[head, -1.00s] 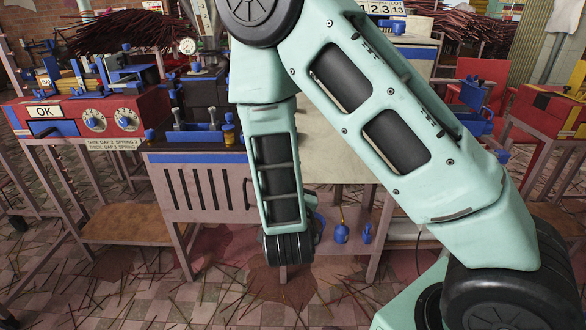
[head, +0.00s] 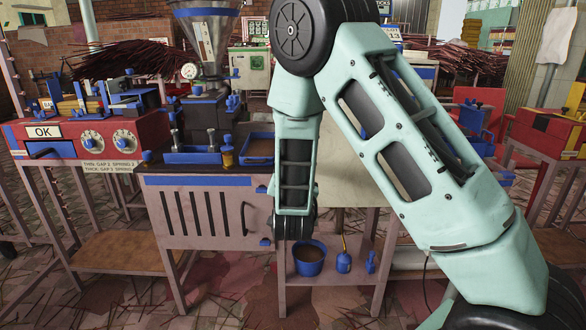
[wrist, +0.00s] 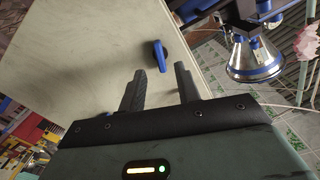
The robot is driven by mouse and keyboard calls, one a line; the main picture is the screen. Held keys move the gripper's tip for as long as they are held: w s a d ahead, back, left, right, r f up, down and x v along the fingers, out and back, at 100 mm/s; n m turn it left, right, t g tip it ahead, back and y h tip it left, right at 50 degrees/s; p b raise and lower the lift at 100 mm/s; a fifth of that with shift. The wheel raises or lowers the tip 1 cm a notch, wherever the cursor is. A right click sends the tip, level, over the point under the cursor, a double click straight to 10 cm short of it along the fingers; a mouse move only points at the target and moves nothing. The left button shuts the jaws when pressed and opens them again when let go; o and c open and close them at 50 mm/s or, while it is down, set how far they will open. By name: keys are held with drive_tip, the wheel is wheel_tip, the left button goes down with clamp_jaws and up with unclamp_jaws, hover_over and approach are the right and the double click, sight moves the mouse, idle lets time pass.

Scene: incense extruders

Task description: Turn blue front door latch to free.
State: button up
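A blue lever latch (wrist: 160,57) sits on a pale cream panel (wrist: 85,55) in the wrist view. My gripper (wrist: 158,78) is open and empty, with its two dark fingers apart and pointing toward that panel. The latch shows just beyond the gap between the fingertips, apart from them. In the head view, the slatted front door (head: 200,215) has a dark handle and small blue latches at its right edge, an upper one (head: 262,189) and a lower one (head: 265,242). I cannot tell whether the wrist view's latch is one of these. My arm hides my gripper in the head view.
A blue bucket (head: 309,260) and a blue oil can (head: 344,262) stand on the low shelf. A metal hopper (head: 208,40) rises above the machine. A red machine (head: 95,135) stands at left. Loose sticks litter the floor.

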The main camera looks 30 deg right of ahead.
drive_tip(key=x, duration=0.4)
drive_tip(key=shift+w+d, duration=0.25)
drive_tip(key=shift+w, duration=0.1)
clamp_jaws()
